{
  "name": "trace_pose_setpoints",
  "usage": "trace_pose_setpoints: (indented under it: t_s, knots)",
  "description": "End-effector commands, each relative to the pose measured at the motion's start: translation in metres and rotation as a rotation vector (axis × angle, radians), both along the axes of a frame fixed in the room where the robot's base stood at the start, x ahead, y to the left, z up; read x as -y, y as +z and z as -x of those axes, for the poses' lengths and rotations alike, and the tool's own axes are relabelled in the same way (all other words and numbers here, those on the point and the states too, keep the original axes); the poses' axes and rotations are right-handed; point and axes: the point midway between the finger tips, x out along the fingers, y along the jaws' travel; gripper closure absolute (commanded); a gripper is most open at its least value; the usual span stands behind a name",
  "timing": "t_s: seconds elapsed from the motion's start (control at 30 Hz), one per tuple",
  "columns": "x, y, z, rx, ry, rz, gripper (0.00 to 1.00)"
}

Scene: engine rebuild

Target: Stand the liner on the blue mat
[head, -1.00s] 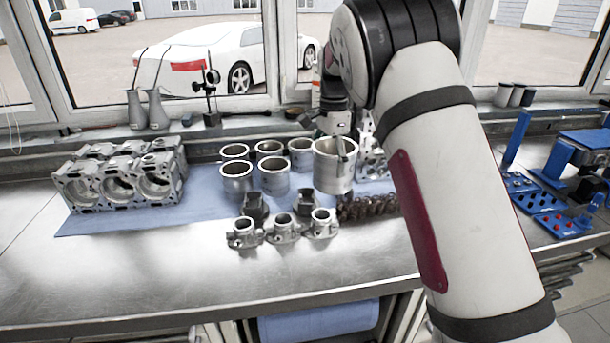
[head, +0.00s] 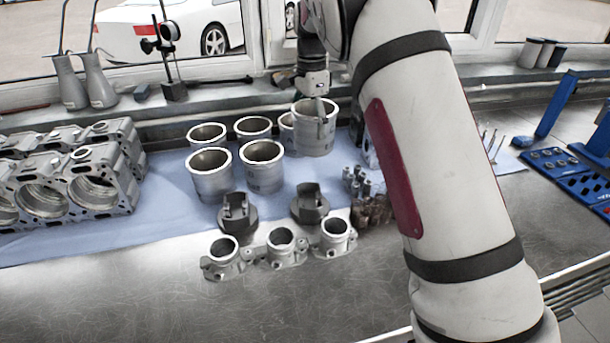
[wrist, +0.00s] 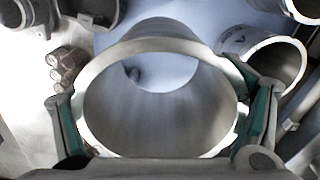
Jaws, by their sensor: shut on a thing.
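The liner (head: 313,133) is a grey metal cylinder, upright at the right end of a group of similar liners over the blue mat (head: 170,178). My gripper (head: 319,108) is shut on it near its top rim. In the wrist view the two teal-padded fingers of my gripper (wrist: 158,118) press the liner (wrist: 160,92) from opposite sides. Blue mat shows through its bore. I cannot tell whether its lower end touches the mat.
Several liners (head: 262,168) stand close to its left, one partly hidden behind it. Pump-like housings (head: 283,247) and dark brackets (head: 310,203) lie in front. Springs (head: 372,211) are at the right, cylinder blocks (head: 90,185) at the left.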

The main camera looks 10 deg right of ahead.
Motion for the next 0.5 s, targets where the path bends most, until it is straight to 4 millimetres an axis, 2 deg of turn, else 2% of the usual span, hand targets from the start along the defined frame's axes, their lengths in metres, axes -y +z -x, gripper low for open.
trace_pose_setpoints:
  t_s: [0.03, 0.13, 0.37, 0.5]
  knots:
    - [0.000, -0.008, -0.006, 0.002, 0.000, 0.000, 0.56]
    - [0.000, -0.013, -0.010, 0.002, 0.001, 0.000, 0.56]
    - [-0.007, -0.019, -0.007, 0.001, 0.007, 0.004, 0.56]
    - [-0.007, -0.042, -0.005, -0.001, 0.007, 0.005, 0.56]
